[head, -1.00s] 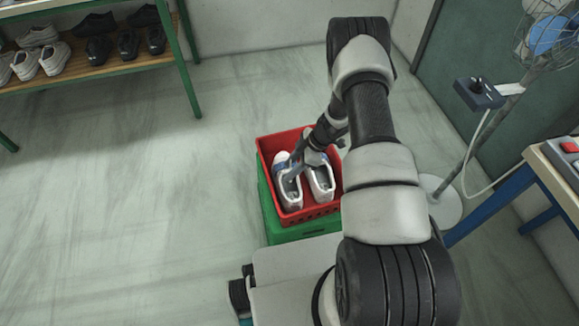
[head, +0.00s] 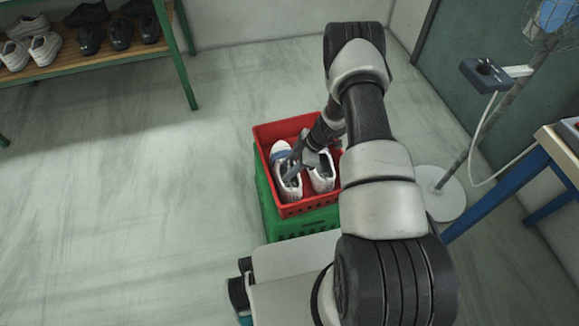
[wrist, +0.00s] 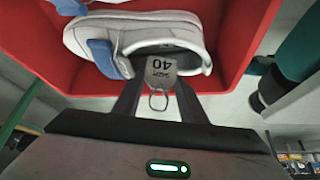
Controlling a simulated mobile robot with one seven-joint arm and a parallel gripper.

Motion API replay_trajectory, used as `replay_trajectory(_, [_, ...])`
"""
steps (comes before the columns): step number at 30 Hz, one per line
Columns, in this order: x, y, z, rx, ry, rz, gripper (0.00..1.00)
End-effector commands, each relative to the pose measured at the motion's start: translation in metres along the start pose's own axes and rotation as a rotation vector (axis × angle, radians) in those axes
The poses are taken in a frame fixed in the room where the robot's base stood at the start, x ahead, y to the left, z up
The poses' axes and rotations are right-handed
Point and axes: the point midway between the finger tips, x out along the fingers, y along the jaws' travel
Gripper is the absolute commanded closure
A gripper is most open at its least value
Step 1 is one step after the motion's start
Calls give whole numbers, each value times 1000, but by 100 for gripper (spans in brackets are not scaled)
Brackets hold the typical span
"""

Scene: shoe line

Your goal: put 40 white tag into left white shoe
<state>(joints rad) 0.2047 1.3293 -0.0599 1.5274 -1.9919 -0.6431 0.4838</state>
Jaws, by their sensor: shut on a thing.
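The 40 white tag (wrist: 162,68) shows in the wrist view with a wire loop at its near end. My gripper (wrist: 155,90) is shut on the tag, which sits at the opening of a white shoe with a blue strap (wrist: 107,58). The tag's far end overlaps the shoe's opening; how deep it reaches is unclear. The tag cannot be made out in the head view.
Both shoes lie in a red crate (head: 262,147) on a green crate (head: 265,205). A shoe rack (head: 105,57) stands at the back left. A fan stand (head: 440,190) and a blue-legged table (head: 520,175) are on the right. The left floor is clear.

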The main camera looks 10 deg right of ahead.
Motion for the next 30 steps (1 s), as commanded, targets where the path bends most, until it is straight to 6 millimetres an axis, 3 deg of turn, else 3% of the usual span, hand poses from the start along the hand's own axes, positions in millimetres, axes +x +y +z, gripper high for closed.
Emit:
replay_trajectory(9, [2, 0, 1, 0, 0, 0, 83])
replay_trajectory(10, [2, 0, 1, 0, 0, 0, 60])
replay_trajectory(14, [2, 0, 1, 0, 0, 0, 40])
replay_trajectory(23, [-2, 0, 1, 0, 0, 1, 40])
replay_trajectory(26, [-12, 1, 0, -1, -1, 1, 40])
replay_trajectory(30, [-41, 1, -1, -1, -1, 2, 40])
